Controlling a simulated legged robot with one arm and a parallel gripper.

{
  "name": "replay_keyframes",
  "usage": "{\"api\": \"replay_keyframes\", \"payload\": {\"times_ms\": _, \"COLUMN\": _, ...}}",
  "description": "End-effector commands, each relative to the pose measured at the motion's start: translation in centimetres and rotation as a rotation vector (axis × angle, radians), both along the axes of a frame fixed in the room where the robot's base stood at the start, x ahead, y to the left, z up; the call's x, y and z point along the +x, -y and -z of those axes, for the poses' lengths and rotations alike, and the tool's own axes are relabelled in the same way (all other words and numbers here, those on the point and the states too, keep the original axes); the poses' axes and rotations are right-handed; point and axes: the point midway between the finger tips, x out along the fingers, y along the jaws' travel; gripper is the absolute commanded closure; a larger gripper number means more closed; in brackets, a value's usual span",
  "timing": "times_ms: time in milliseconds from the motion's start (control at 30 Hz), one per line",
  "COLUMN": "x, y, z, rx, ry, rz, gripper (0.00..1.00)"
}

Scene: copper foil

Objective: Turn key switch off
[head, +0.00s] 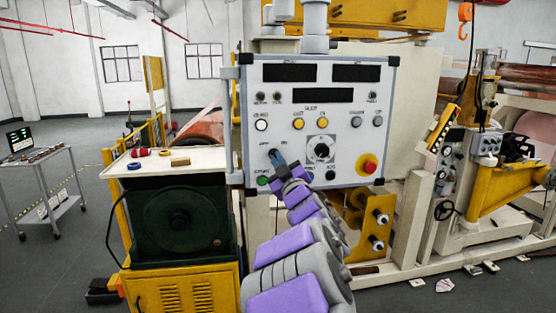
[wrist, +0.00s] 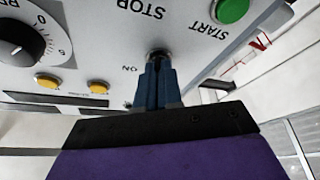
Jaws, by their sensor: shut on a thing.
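The grey control panel (head: 300,124) stands upright in front of me in the head view. My gripper (head: 276,158) reaches to its lower left part. In the wrist view, which looks upside down, the blue fingers of my gripper (wrist: 157,72) are close together on the small dark key switch (wrist: 157,53). Only a little of the key switch shows at the fingertips. An "ON" label is beside the fingers. The fingers hide most of the key, so I cannot tell which way it is turned.
Near the key switch are a green START button (wrist: 232,10), a black dial (wrist: 20,45) and yellow buttons (wrist: 98,87). A red emergency button (head: 369,167) is at the panel's lower right. A workbench (head: 205,158) stands left of the panel; a small trolley (head: 62,212) is farther left.

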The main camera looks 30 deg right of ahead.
Motion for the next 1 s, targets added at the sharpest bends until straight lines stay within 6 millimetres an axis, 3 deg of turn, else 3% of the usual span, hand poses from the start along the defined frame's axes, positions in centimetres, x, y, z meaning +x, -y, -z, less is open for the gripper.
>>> {"api": "replay_keyframes", "payload": {"times_ms": 133, "x": 0.0, "y": 0.0, "z": 0.2, "rx": -0.001, "ry": -0.002, "rz": 0.001, "gripper": 1.00}}
{"api": "replay_keyframes", "payload": {"times_ms": 200, "x": 0.0, "y": 0.0, "z": 0.2, "rx": -0.001, "ry": -0.002, "rz": 0.001, "gripper": 0.89}}
{"api": "replay_keyframes", "payload": {"times_ms": 400, "x": 0.0, "y": 0.0, "z": 0.1, "rx": 0.000, "ry": -0.001, "rz": 0.001, "gripper": 0.70}}
{"api": "replay_keyframes", "payload": {"times_ms": 767, "x": -0.4, "y": 0.0, "z": 0.2, "rx": 0.001, "ry": -0.001, "rz": 0.002, "gripper": 0.69}}
{"api": "replay_keyframes", "payload": {"times_ms": 1000, "x": -2.7, "y": -0.1, "z": 1.1, "rx": 0.002, "ry": -0.003, "rz": 0.003, "gripper": 0.69}}
